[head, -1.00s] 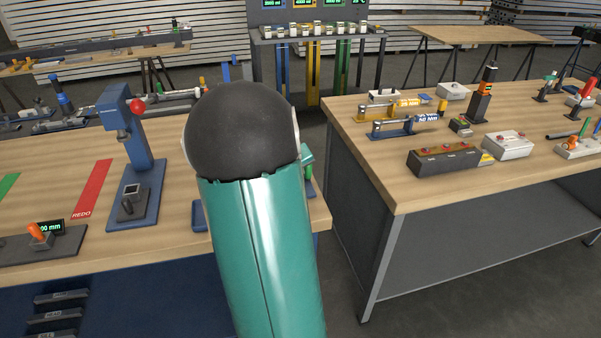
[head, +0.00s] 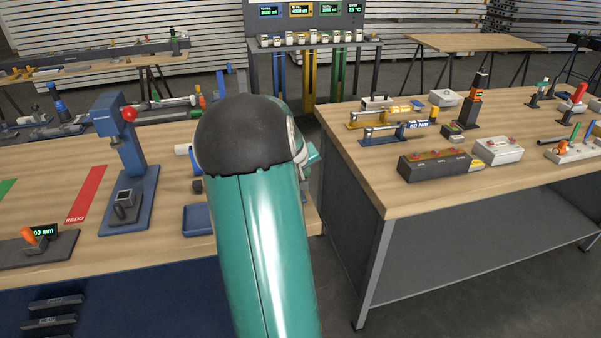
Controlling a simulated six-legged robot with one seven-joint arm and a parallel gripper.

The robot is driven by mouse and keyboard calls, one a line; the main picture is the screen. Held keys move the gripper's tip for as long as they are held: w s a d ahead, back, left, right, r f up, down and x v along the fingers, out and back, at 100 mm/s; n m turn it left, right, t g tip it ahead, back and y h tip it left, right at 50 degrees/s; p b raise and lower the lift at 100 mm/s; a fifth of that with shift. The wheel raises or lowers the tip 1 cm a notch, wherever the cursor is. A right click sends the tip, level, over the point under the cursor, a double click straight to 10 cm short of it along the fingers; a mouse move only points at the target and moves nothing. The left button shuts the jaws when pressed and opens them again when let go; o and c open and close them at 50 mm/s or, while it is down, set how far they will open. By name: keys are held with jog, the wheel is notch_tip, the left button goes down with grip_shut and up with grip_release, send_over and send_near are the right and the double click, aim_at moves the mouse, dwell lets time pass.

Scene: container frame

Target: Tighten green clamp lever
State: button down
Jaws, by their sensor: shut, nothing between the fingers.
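My green and black arm (head: 262,230) rises through the middle of the head view and covers part of the left bench. My gripper is not visible; the arm hides it or it is out of frame. I cannot tell for certain which thing is the green clamp lever. A small upright fixture with a green top (head: 543,83) stands at the far right of the right bench. A green handle (head: 588,131) also stands on a pale base with an orange knob (head: 567,142) near the right edge. The area behind my arm is hidden.
The left bench (head: 60,190) carries a blue press (head: 122,150), a blue tray (head: 197,220) and a red REDO strip (head: 90,192). The right bench (head: 420,200) carries a dark box (head: 434,166) and torque tools (head: 395,131). A floor gap separates the benches.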

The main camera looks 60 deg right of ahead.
jog(key=shift+s+d, duration=0.15)
jog(key=shift+d, duration=0.25)
jog(key=shift+w+d+n+t, duration=0.2)
jog(key=shift+d+n+t, duration=0.35)
jog(key=shift+d, duration=0.8)
